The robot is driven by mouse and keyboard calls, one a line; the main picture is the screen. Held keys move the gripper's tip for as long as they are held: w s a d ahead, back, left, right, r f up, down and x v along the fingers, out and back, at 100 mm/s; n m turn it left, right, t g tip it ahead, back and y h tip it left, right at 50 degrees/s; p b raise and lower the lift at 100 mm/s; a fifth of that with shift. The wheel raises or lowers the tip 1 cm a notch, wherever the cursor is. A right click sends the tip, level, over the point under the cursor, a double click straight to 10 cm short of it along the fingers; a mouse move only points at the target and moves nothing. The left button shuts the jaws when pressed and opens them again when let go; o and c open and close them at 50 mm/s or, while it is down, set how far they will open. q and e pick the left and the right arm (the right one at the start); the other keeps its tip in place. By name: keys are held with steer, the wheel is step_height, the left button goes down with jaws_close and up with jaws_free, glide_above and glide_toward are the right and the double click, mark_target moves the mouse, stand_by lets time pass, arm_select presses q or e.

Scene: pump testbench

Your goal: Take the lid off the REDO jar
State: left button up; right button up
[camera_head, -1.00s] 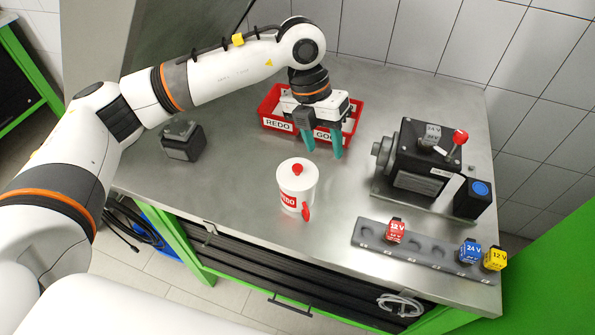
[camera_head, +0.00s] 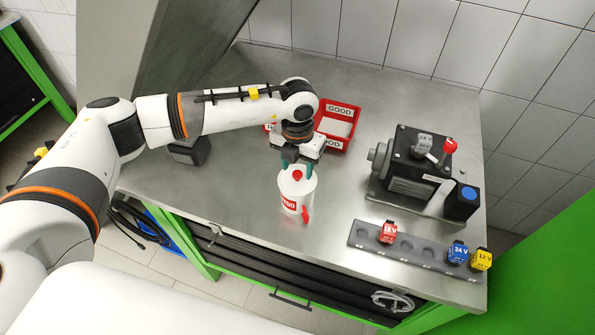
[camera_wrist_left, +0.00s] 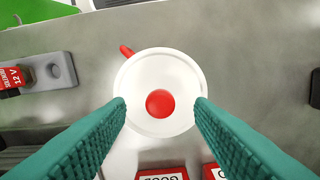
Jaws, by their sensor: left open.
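The REDO jar (camera_head: 297,192) is white with a red label and a red handle, and stands upright on the metal bench. Its white lid (camera_wrist_left: 160,68) with a round red knob (camera_wrist_left: 160,103) is on top; the knob also shows in the head view (camera_head: 297,175). My left gripper (camera_head: 298,166) is over the jar, pointing down. In the left wrist view its teal fingers (camera_wrist_left: 160,116) are open, one on each side of the knob, and nothing is gripped. I cannot tell how high the fingertips are above the lid. My right gripper is not in view.
Red GOOD and REDO trays (camera_head: 340,125) lie behind the jar, partly hidden by my left arm. A black pump unit (camera_head: 412,170) stands at the right. A grey rail (camera_head: 415,246) with red, blue and yellow voltage blocks lies near the front edge. A dark block (camera_head: 190,150) is at the left.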

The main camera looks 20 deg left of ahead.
arm_select(q)
steer(key=shift+f, duration=0.95)
steer(key=c, duration=0.9)
